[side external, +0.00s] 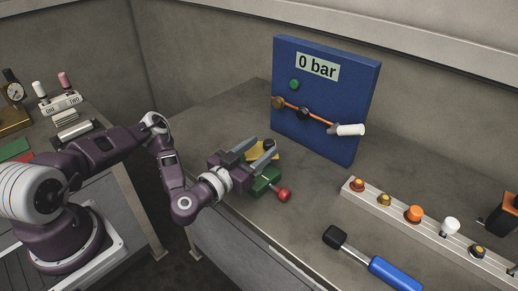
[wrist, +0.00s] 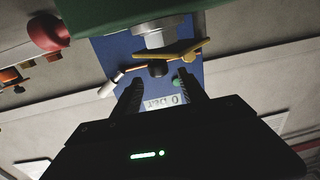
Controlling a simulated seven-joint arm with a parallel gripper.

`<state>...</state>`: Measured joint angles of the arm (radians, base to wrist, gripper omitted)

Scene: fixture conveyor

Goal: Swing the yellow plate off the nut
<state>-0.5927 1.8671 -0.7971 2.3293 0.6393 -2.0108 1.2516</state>
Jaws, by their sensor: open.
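The yellow plate (side external: 262,151) shows in the side view by my gripper's fingers, partly hidden by them. In the wrist view the yellow plate (wrist: 185,53) lies across the end of a grey round part (wrist: 160,34), which looks like the nut. That part comes out of a green block (side external: 266,181), also at the top of the wrist view (wrist: 120,14). My gripper (side external: 261,145) is open and empty. In the wrist view its fingertips (wrist: 160,78) point toward the plate, which appears just beyond them. I cannot tell whether they touch it.
A red knob (side external: 284,194) sticks out beside the green block. A blue panel (side external: 345,95) reading "0 bar", with a white-handled lever (side external: 349,130), stands behind. A blue-handled tool (side external: 392,272) and a strip of buttons (side external: 435,234) lie right. The bench between is clear.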

